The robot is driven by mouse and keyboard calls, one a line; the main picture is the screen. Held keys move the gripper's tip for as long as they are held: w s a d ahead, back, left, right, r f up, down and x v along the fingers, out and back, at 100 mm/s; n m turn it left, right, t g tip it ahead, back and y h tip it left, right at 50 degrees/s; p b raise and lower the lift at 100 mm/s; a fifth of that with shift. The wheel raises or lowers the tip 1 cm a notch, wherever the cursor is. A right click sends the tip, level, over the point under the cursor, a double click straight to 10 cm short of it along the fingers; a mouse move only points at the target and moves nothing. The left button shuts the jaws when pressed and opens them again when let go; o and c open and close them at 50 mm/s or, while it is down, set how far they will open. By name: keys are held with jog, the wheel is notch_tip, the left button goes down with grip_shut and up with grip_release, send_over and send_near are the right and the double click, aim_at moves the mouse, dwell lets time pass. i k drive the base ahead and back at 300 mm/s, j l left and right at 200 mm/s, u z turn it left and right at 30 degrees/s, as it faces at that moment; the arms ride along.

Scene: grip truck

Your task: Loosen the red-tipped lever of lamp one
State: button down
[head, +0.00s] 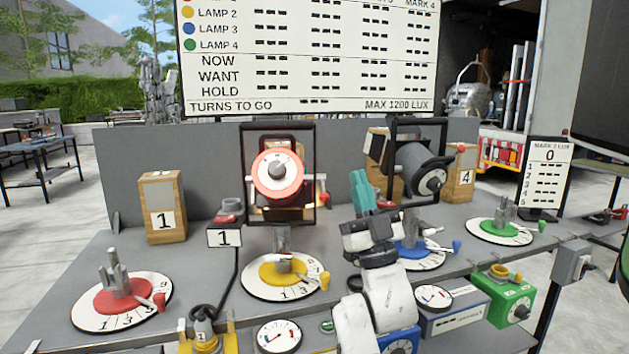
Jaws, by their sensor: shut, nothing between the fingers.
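A lamp (278,174) with a red ring on its face sits in a black yoke over the yellow dial (280,276). A red-tipped lever (322,197) sticks out at the yoke's right side. Another red-tipped lever (157,299) lies at the right edge of the red dial (122,297), which carries an empty grey post (113,268). I cannot tell from the picture alone which lever belongs to lamp one. My gripper (361,190) has teal fingers pointing up, shut and empty, to the right of the lamp and apart from both levers.
A dark lamp (422,168) stands behind my gripper over the blue dial (415,253). A green dial (500,231) is at the right. Wooden box 1 (163,207) and a black cable (236,275) are left of the lamp. The lux board (320,60) hangs above.

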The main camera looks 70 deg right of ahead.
aim_at(321, 178)
jog(key=k+l, duration=0.25)
jog(key=k, duration=0.25)
jog(key=k+l, duration=0.2)
jog(key=k, duration=0.25)
